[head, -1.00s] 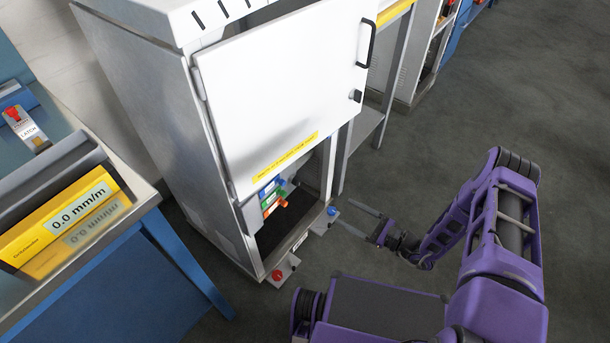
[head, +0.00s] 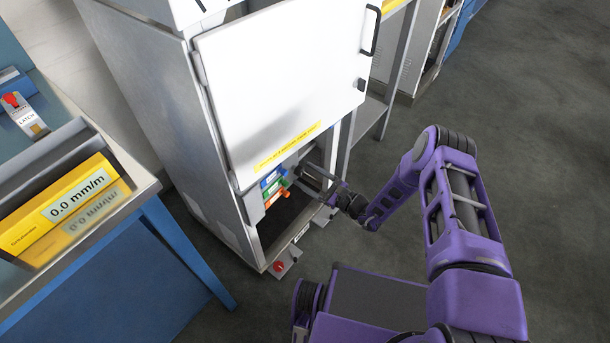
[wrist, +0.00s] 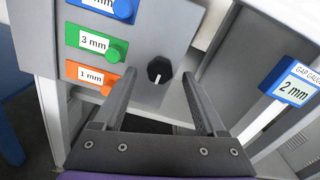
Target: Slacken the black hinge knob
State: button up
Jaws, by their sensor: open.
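A black knob (wrist: 160,70) with a white pointer line sits on a grey panel inside the cabinet, to the right of the coloured gauge tags in the wrist view. My gripper (wrist: 158,76) is open, its two fingers on either side of the knob in the picture. I see no contact, and the remaining depth to the knob is hard to tell. In the head view my gripper (head: 309,178) reaches into the cabinet opening below the raised white door (head: 285,80). I cannot make out the panel knob there.
Blue, green 3 mm (wrist: 95,42) and orange 1 mm (wrist: 90,76) gauges sit close left of the knob. A blue 2 mm gap gauge (wrist: 291,82) is at the right. A red knob (head: 279,266) is at the cabinet foot. A blue bench (head: 130,260) stands left.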

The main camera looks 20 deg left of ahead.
jog(key=shift+w+a, duration=0.25)
jog(key=shift+a, duration=0.35)
grip_shut()
